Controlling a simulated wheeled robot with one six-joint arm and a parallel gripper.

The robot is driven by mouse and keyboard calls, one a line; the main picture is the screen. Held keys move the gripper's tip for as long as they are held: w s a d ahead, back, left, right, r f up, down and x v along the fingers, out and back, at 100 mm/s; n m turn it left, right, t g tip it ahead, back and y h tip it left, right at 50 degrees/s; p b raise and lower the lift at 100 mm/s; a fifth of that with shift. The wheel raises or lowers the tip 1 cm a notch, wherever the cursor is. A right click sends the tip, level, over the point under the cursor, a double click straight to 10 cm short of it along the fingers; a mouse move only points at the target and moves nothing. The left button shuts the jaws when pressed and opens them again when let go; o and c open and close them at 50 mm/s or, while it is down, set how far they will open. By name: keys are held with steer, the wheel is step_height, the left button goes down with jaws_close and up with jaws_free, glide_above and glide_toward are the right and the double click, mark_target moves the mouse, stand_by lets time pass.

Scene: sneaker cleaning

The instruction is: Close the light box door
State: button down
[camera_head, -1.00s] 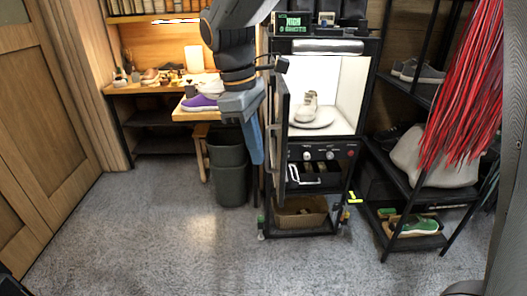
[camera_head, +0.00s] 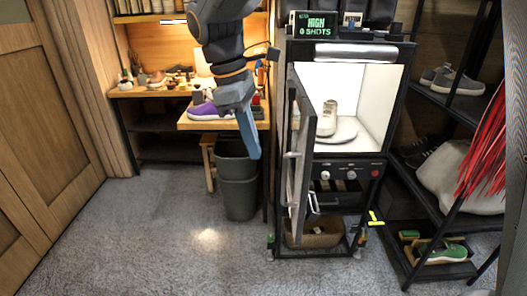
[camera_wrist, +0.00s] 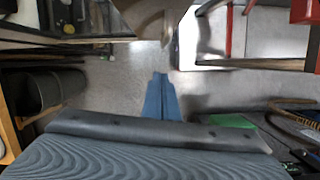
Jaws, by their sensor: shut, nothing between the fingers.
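The light box (camera_head: 381,100) stands right of centre in the head view, its white lit inside showing. Its dark door (camera_head: 304,135) is open, swung out toward me at the left side and seen nearly edge-on. A pale bar handle (camera_head: 292,175) is on the door's left face. A white sneaker (camera_head: 329,119) stands on a round white turntable (camera_head: 345,131) inside. My gripper (camera_head: 255,157), with blue fingers, points down left of the door, apart from it in the picture. In the wrist view my gripper (camera_wrist: 160,76) is shut and empty.
Grey bins (camera_head: 238,190) stand behind my gripper, below a wooden bench (camera_head: 190,124) with a purple shoe (camera_head: 210,112). A shoe rack (camera_head: 400,235) and red strands (camera_head: 490,140) are at the right. A cardboard box (camera_head: 318,240) sits low in the light box stand. The front floor is clear.

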steer(key=s+d+f+p, duration=0.1)
steer(key=d+f+p, duration=0.1)
steer(key=d+f, duration=0.4)
steer(key=shift+f, duration=1.25)
steer(key=shift+s+d, duration=0.1)
steer(key=shift+s, duration=0.05)
